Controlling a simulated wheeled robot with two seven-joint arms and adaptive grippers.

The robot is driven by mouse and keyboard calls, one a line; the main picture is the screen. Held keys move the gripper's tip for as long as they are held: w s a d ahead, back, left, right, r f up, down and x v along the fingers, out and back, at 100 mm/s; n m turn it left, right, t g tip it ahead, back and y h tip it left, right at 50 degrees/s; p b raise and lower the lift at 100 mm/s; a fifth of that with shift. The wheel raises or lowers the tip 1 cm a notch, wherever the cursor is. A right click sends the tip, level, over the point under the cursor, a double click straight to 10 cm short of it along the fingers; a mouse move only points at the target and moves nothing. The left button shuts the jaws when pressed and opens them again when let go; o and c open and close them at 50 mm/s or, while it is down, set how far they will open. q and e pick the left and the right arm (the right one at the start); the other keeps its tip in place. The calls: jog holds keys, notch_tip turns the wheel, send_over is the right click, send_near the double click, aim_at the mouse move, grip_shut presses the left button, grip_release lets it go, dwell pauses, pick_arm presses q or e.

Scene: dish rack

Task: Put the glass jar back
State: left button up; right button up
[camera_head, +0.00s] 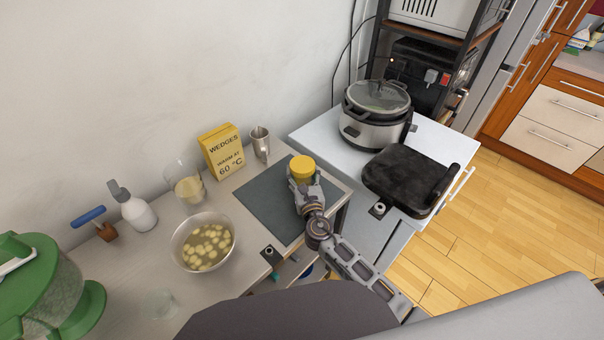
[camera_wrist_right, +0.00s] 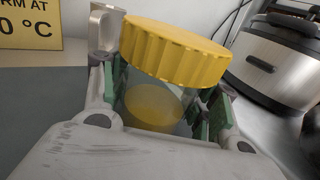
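The glass jar has a ribbed yellow lid (camera_head: 301,167) and yellowish contents; it is at the far right part of the dark grey mat (camera_head: 265,205). My right gripper (camera_head: 303,186) reaches it from the front. In the right wrist view the jar (camera_wrist_right: 155,95) stands between the green-padded fingers, which look closed against its sides, and its lid looks tilted. The jar's base is hidden behind the gripper, so I cannot tell whether it touches the mat. My left gripper is not in view.
A yellow box (camera_head: 222,152) and a metal cup (camera_head: 260,143) stand behind the mat. A bowl of potato pieces (camera_head: 186,246), a glass pitcher (camera_head: 188,187) and a white bottle (camera_head: 137,213) are left. A slow cooker (camera_head: 375,113) and black grill (camera_head: 408,179) stand right. The mat's left part is clear.

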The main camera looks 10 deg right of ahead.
jog(key=shift+o, duration=1.4)
jog(key=shift+f, duration=0.1)
jog(key=shift+s, duration=6.05)
grip_shut()
